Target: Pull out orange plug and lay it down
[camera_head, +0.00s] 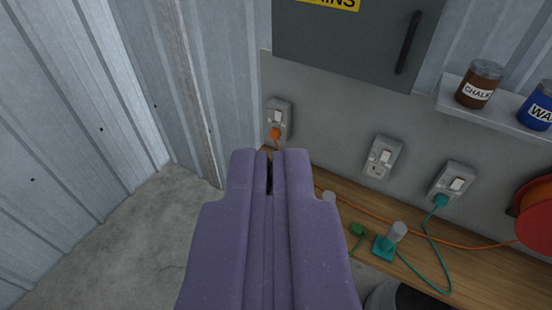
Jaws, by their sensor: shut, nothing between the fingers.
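The orange plug (275,134) sits in the leftmost wall socket (279,114), low on its face. My purple gripper (270,155) fills the lower middle of the view. Its two fingers are shut together with only a thin dark slit between them, and it holds nothing. Its tips appear just below the orange plug in the picture. How far they are from it in depth is hard to tell. An orange cord (390,222) runs along the bench to an orange reel (537,213) at the right. The cord near the plug is largely hidden behind my gripper.
A wooden bench (480,283) runs below the sockets. A middle socket (381,158) looks empty; the right socket (450,185) holds a teal plug (440,201). A green plug (358,230) and a teal object (384,248) lie on the bench. A shelf (500,116) holds cans.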

